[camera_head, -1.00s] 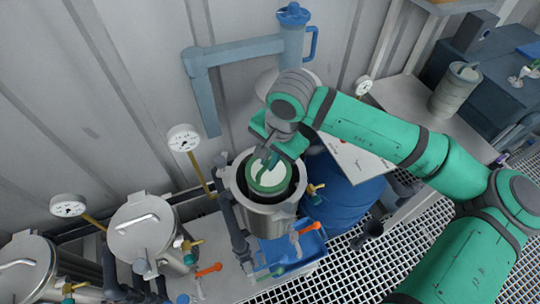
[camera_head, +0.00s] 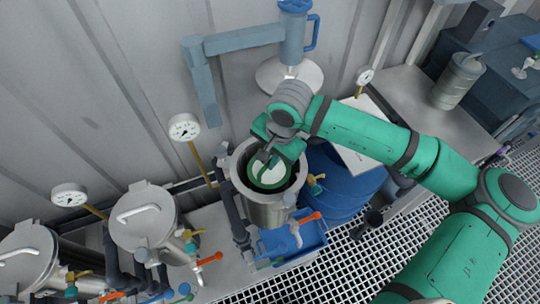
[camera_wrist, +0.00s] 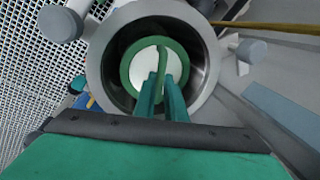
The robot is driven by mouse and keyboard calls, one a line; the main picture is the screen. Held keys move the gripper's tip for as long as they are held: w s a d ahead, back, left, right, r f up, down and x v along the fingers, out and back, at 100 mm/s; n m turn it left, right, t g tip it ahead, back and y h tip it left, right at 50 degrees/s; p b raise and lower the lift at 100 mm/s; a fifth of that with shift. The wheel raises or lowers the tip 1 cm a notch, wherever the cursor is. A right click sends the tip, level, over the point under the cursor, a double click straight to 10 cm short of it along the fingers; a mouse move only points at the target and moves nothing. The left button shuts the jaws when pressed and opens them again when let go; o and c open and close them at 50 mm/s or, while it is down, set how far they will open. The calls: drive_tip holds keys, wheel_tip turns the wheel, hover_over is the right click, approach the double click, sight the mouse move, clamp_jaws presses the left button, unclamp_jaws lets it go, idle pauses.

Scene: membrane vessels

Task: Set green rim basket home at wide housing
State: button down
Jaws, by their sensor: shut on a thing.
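The green rim basket (camera_head: 269,176) has a green ring around a pale white inside, with a green handle across it. In the head view it sits within the mouth of the open metal housing (camera_head: 266,214). My gripper (camera_head: 270,156) is shut on the basket's handle from above. In the wrist view the basket (camera_wrist: 134,68) lies inside the housing's thick rim (camera_wrist: 204,62), with a dark gap around it. My fingers (camera_wrist: 161,92) reach down to the handle. The basket's lower part is hidden, and I cannot tell whether it rests on anything.
Two lidded metal vessels (camera_head: 144,222) stand to the left, with gauges (camera_head: 184,128) behind. A round lid (camera_head: 289,75) hangs from a blue-grey swing arm (camera_head: 243,44) behind the housing. A blue barrel (camera_head: 338,190) and blue tray (camera_head: 293,240) are close on the right.

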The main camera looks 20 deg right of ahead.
drive_tip(key=shift+f, duration=1.65)
drive_tip(key=c, duration=1.7)
unclamp_jaws()
drive_tip(key=shift+c, duration=0.2)
wheel_tip(320, 180, up, 10)
drive_tip(key=s+d, duration=0.1)
drive_tip(key=shift+s+r, duration=0.25)
drive_tip(key=shift+s, duration=0.15)
drive_tip(key=shift+d, duration=0.1)
